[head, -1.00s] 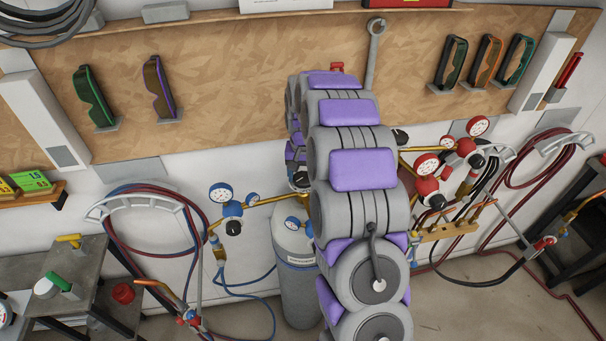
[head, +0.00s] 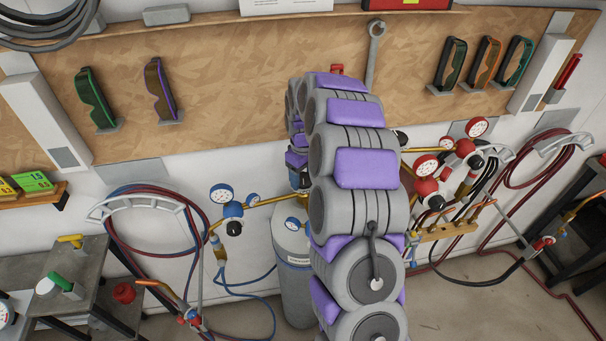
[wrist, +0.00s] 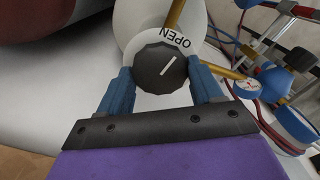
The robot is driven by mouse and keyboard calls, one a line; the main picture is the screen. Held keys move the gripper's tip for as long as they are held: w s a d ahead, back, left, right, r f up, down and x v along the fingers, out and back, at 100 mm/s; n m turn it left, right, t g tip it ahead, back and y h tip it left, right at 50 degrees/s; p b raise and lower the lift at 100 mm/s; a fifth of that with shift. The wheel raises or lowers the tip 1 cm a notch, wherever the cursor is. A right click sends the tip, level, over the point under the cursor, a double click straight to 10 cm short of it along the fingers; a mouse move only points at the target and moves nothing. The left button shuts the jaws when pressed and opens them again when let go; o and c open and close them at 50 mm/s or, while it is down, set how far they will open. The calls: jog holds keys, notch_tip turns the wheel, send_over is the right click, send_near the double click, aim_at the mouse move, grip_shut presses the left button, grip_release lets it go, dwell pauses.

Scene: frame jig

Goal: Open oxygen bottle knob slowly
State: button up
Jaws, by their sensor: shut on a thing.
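The oxygen bottle knob (wrist: 160,68) shows in the wrist view as a dark, faceted knob with a white line across its face. The word OPEN is printed on a pale ring beside it. My gripper (wrist: 161,82) has a blue finger on each side of the knob and is shut on it. In the head view the grey oxygen bottle (head: 297,290) stands against the wall, partly behind my arm.
A blue regulator with gauges (head: 232,212) sits left of the bottle, and red regulators with gauges (head: 430,185) sit right of it. Blue and red hoses (head: 150,225) hang on a wall rack. A metal table (head: 85,290) stands at the lower left.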

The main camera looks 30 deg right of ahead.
aim_at(303, 177)
jog(key=shift+w+r+n, duration=0.1)
jog(key=shift+w+n, duration=0.05)
jog(key=shift+n, duration=1.05)
jog(key=o, duration=0.9)
jog(key=shift+c, duration=0.2)
jog(key=shift+o, duration=1)
notch_tip(303, 177, up, 17)
